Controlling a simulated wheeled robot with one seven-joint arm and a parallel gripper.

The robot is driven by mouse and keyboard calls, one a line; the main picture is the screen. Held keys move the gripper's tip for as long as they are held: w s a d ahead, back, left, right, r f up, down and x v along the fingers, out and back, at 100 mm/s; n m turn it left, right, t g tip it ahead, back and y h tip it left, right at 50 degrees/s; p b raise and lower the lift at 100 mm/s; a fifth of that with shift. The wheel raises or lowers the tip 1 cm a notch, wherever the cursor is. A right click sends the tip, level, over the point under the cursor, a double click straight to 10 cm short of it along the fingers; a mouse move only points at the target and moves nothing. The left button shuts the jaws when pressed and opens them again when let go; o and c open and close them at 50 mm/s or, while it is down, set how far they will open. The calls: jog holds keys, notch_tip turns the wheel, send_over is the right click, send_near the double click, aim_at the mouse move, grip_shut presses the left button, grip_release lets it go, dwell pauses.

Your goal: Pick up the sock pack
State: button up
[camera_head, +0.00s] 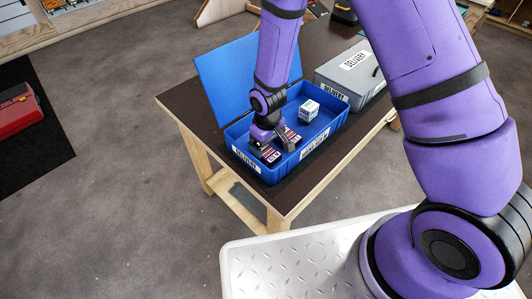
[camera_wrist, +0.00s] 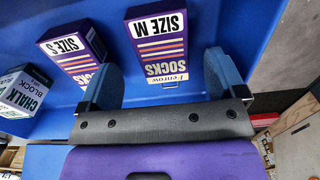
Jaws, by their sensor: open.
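Two purple sock packs with red stripes lie in the blue open box (camera_head: 232,140). The size M sock pack (camera_wrist: 165,48) lies between the two fingers of my gripper (camera_wrist: 162,70) in the wrist view. The size S sock pack (camera_wrist: 75,48) is just left of it, beside the left finger. In the head view the M pack (camera_head: 270,155) is partly hidden by my gripper (camera_head: 272,146), and the S pack (camera_head: 292,136) shows behind it. My gripper is open and reaches down into the box; I cannot tell if the fingers touch the M pack.
A chalk block box (camera_head: 308,110) stands in the same blue box, also seen in the wrist view (camera_wrist: 22,92). The blue lid (camera_head: 235,68) stands open at the back left. A grey delivery case (camera_head: 350,75) is beside it on the dark table (camera_head: 190,101).

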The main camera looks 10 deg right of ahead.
aim_at(266, 151)
jog(key=shift+w+a+f, duration=0.1)
jog(key=shift+f, duration=0.95)
jog(key=shift+a+f, duration=0.1)
jog(key=shift+f, duration=0.9)
jog(key=c, duration=1)
jog(key=shift+r, duration=5)
